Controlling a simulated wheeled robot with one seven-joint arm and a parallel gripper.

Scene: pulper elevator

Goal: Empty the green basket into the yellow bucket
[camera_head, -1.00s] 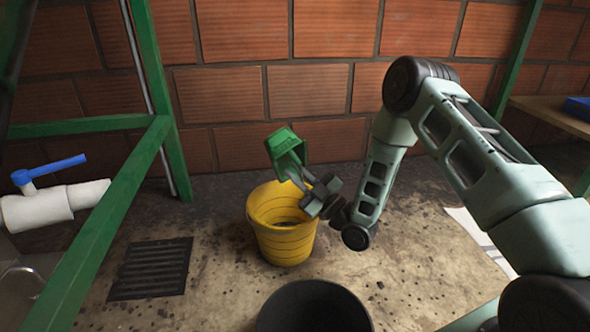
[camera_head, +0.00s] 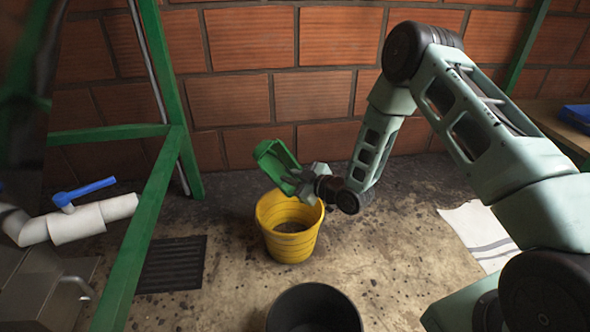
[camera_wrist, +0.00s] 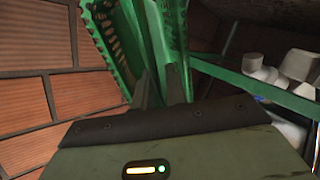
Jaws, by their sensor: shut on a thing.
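The green basket (camera_head: 278,163) is held tilted above the back left rim of the yellow bucket (camera_head: 291,246). My gripper (camera_head: 304,186) is shut on the basket, with its fingers against the basket's side. In the wrist view the green basket (camera_wrist: 140,40) fills the top middle, and my gripper's fingers (camera_wrist: 162,86) reach up to it. The basket's inside faces away, so I cannot tell what it holds. The yellow bucket stands upright on the floor, and some dark matter shows at its bottom.
A black bucket (camera_head: 313,310) stands on the floor in front. A green metal frame (camera_head: 150,225), a white pipe with a blue handle (camera_head: 92,218) and a dark floor grate (camera_head: 172,264) are at left. A brick wall (camera_head: 228,100) is behind. A whitish cloth or sheet (camera_head: 478,232) lies at right.

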